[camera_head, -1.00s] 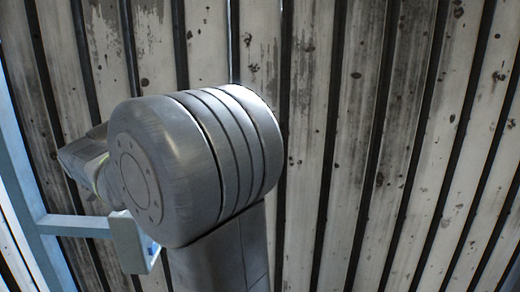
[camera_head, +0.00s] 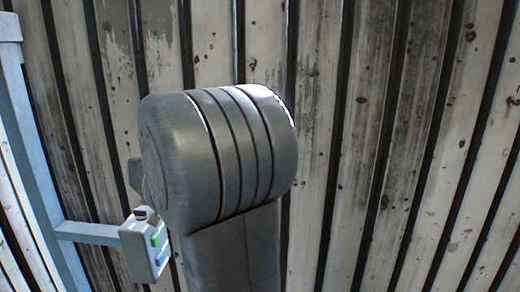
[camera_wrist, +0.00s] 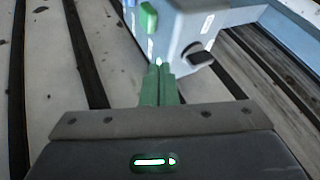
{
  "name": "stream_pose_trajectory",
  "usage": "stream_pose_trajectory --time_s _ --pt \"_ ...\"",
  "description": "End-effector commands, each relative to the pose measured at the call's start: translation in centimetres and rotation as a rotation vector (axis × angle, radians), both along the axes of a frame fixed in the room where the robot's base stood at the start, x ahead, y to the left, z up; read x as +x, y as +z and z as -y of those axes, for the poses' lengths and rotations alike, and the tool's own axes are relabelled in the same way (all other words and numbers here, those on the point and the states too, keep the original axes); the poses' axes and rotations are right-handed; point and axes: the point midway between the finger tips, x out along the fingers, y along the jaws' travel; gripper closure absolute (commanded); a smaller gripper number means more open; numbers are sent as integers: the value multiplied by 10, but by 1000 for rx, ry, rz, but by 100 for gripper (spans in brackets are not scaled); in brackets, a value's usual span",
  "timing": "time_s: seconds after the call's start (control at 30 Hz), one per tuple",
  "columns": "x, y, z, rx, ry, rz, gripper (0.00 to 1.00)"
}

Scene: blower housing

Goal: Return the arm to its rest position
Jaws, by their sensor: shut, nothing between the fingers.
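My gripper (camera_wrist: 158,78) shows in the wrist view with its green fingers shut together and nothing between them. Its fingertips point at a grey control box (camera_wrist: 182,28) and overlap its lower edge in the picture; I cannot tell whether they touch. In the head view my grey arm joint fills the middle, and my gripper is hidden there. The control box also shows in the head view (camera_head: 134,262), left of and below my arm joint, with a green button (camera_head: 155,239), a blue button (camera_head: 161,257) and a dark knob (camera_head: 139,213) on top.
A pale blue post (camera_head: 32,130) stands at the left, with a crossbar (camera_head: 88,233) leading to the box. A wall or floor of worn white slats (camera_head: 420,150) with dark gaps lies behind. The right side of the head view is free of objects.

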Motion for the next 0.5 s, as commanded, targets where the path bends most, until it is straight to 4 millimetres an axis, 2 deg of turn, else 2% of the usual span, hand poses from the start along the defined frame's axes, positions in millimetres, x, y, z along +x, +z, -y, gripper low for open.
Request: stream_pose_trajectory --time_s 0.03,0.23,0.5 --pt "-4 8 3 4 -1 6 100" --pt "-15 30 15 4 -2 4 100" --pt "-22 43 22 2 -2 0 100"
